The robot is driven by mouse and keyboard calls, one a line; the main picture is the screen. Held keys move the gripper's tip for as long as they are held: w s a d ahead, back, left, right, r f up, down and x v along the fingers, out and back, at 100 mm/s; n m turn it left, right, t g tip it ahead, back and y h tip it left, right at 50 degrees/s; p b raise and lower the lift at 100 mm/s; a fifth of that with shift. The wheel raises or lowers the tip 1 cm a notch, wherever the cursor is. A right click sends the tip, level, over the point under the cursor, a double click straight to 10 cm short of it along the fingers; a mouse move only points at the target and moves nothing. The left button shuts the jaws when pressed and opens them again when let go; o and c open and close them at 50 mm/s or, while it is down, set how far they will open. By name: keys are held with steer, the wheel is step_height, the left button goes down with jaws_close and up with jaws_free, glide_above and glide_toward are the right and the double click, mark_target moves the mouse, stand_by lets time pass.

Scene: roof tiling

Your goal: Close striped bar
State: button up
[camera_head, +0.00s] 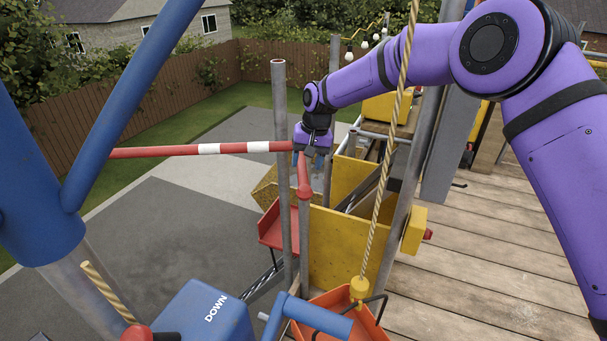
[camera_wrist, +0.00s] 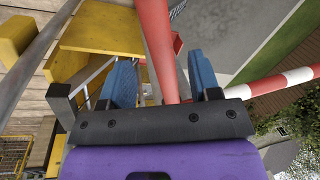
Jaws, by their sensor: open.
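The striped bar (camera_head: 215,148) is red with white bands. It reaches roughly level from the left to the grey posts, and its striped length also shows at right in the wrist view (camera_wrist: 280,82). My gripper (camera_head: 308,153) is at the bar's right end, by the top of a post. A plain red rod (camera_wrist: 158,45) runs between my blue fingers (camera_wrist: 164,82) in the wrist view. The fingers are open, with gaps to either side of the rod. The head view shows a red piece (camera_head: 304,176) just below my gripper; how it joins the striped bar is unclear.
A tall grey post (camera_head: 281,110) stands just left of my gripper. A rope (camera_head: 378,190) hangs at right, above an orange tray (camera_head: 345,310). Yellow panels (camera_head: 340,255) and a plank deck (camera_head: 480,240) lie to the right. A blue DOWN box (camera_head: 205,315) is in front.

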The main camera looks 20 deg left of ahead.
mark_target(304, 173)
steer(key=shift+s+a+f, duration=0.1)
steer(key=shift+a+f, duration=0.1)
steer(key=shift+f, duration=0.95)
steer(key=shift+s+a+f, duration=0.1)
steer(key=shift+a+f, duration=0.1)
steer(key=shift+f, duration=0.95)
jaws_close()
steer(key=shift+d, duration=0.1)
